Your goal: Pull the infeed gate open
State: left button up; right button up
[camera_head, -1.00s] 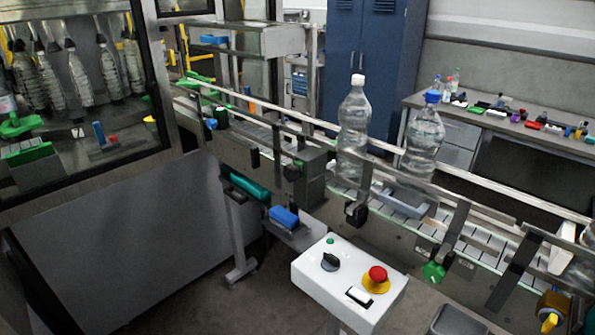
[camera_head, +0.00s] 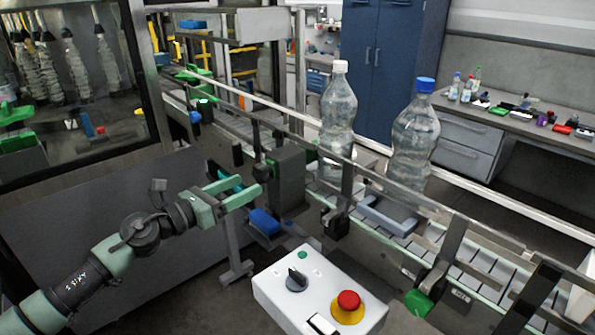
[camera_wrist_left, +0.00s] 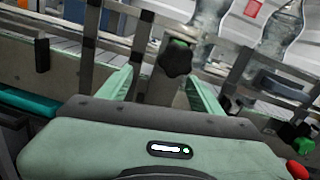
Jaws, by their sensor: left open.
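My left gripper (camera_head: 252,185) reaches in from the left toward the near side of the conveyor, open and empty. Its two green fingers also show in the left wrist view (camera_wrist_left: 160,76). A black knob (camera_wrist_left: 175,57) with a green centre appears between and beyond the fingertips. In the head view the knob (camera_head: 263,172) is just off the fingertips, on a dark grey housing (camera_head: 291,182) at the conveyor rail; contact cannot be told. A grey-blue U-shaped piece (camera_head: 385,216) lies at the conveyor beside the bottles. Which part is the infeed gate is not clear. My right gripper is not in view.
A clear bottle with a white cap (camera_head: 338,112) and one with a blue cap (camera_head: 414,140) stand on the conveyor. A white control box (camera_head: 318,300) with a red button (camera_head: 348,303) stands in front. A blue item (camera_head: 264,222) lies below the housing.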

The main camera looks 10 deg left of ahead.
aim_at(270, 171)
pick_arm(q)
jog(key=shift+d+r+m, duration=1.1)
jog(key=shift+r, duration=0.05)
jog(key=p+x, duration=0.3)
jog(key=x, duration=0.2)
jog(key=shift+w+d, duration=0.2)
jog(key=shift+w, duration=0.1)
jog(key=shift+w+d+f, duration=0.1)
jog(key=shift+w+d, duration=0.25)
jog(key=shift+w, duration=0.05)
jog(key=shift+a, duration=0.1)
jog(key=shift+c, duration=0.4)
grip_shut()
